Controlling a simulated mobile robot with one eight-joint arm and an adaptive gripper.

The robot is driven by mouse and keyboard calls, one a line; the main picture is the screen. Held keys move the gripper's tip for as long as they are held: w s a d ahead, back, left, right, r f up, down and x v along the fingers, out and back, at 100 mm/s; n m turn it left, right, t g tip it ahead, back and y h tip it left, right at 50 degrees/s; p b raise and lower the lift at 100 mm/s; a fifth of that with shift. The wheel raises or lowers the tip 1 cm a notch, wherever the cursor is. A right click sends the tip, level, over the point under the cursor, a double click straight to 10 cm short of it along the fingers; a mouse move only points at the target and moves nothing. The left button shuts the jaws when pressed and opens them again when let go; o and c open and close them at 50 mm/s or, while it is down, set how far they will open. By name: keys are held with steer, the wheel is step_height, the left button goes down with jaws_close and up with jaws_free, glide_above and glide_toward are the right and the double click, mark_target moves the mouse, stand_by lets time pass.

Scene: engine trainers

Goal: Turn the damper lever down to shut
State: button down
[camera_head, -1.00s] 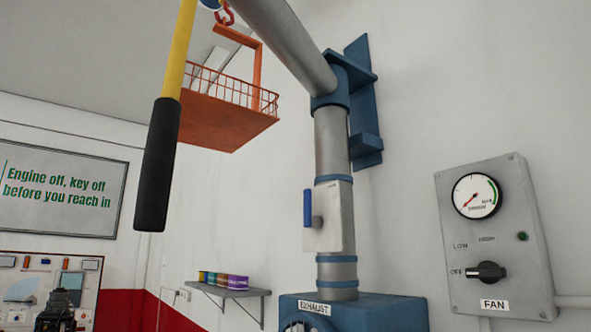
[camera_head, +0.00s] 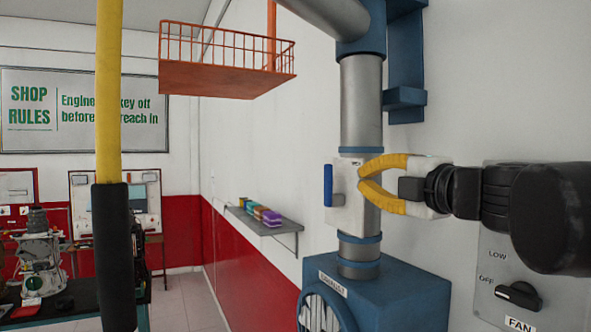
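The damper lever (camera_head: 328,185) is a blue handle standing upright on the left side of a pale damper box (camera_head: 344,203). The box sits on the grey exhaust pipe (camera_head: 361,100). My gripper (camera_head: 361,179) has yellow fingers and comes in from the right, in front of the box. Its fingertips look together, with nothing between them. They appear just right of the lever and apart from it; their depth from the box is hard to tell. The fingers hide the right part of the box.
A blue exhaust unit (camera_head: 385,285) stands below the pipe. A fan panel (camera_head: 497,275) with a knob is at right, partly behind my arm. A yellow pole with a black grip (camera_head: 112,250) hangs at left. A shelf (camera_head: 270,226) and an orange basket (camera_head: 225,80) are on the left.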

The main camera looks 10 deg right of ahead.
steer(key=p+x, duration=0.2)
steer(key=x, duration=0.9)
steer(key=shift+w+p, duration=0.4)
